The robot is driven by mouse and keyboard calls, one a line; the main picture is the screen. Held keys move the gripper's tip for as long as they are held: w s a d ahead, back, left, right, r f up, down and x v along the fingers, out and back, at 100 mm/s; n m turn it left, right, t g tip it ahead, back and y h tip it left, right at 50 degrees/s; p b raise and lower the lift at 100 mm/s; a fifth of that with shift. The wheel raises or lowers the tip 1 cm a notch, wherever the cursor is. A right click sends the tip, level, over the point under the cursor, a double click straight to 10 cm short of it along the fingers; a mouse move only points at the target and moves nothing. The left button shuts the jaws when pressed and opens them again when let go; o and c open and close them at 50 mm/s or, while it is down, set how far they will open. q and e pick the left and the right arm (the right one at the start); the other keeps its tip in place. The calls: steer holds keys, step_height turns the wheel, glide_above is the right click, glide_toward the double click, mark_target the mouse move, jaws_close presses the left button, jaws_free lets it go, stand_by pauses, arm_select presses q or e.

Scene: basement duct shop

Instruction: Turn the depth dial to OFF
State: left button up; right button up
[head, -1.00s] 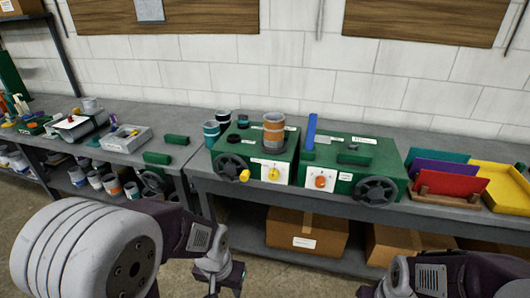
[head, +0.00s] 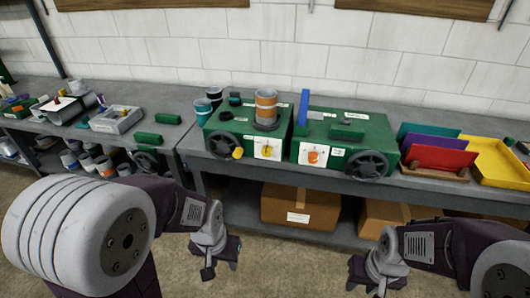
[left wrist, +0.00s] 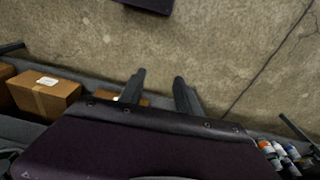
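Two green machines stand side by side on the grey workbench. The left one (head: 222,124) has a yellow dial (head: 267,151) on a white front plate. The right one (head: 374,130) has an orange dial (head: 313,157) on a similar plate. The lettering is too small to read, so I cannot tell which is the depth dial or where OFF lies. My left gripper (head: 221,268) hangs low in front of the bench, away from both dials. In the left wrist view its fingers (left wrist: 159,92) are apart and empty. My right gripper (head: 368,284) is low at right, partly cut off.
Black handwheels (head: 223,145) and (head: 366,166) flank the dials. An orange-banded cylinder (head: 266,106) stands on the left machine, and a blue upright piece (head: 303,107) on the right one. Cardboard boxes (head: 300,207) sit on the lower shelf. Colored panels and a yellow tray (head: 505,163) are at right.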

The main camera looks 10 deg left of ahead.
arm_select(q)
steer(key=shift+o, duration=0.2)
steer(key=o, duration=0.3)
steer(key=shift+w, duration=0.35)
steer(key=shift+o, duration=0.2)
steer(key=w+r+t+b, duration=0.3)
steer(key=w+t+b, duration=0.1)
steer(key=w, duration=0.5)
steer(key=w+r+n+t+b, duration=0.1)
steer(key=w+r+t+b, duration=0.3)
steer(key=w, duration=0.5)
steer(key=w+r+t+b, duration=0.3)
steer(key=w+t, duration=0.2)
steer(key=w, duration=0.4)
steer(key=w+d+t+b, duration=0.1)
steer(key=w+t+b, duration=0.2)
steer(key=b, duration=1.3)
glide_toward(266, 154)
steer(key=f, duration=0.1)
steer(key=shift+r+t+p, duration=0.15)
steer(key=shift+t+p, duration=0.15)
steer(key=shift+t, duration=0.1)
steer(key=w, duration=0.9)
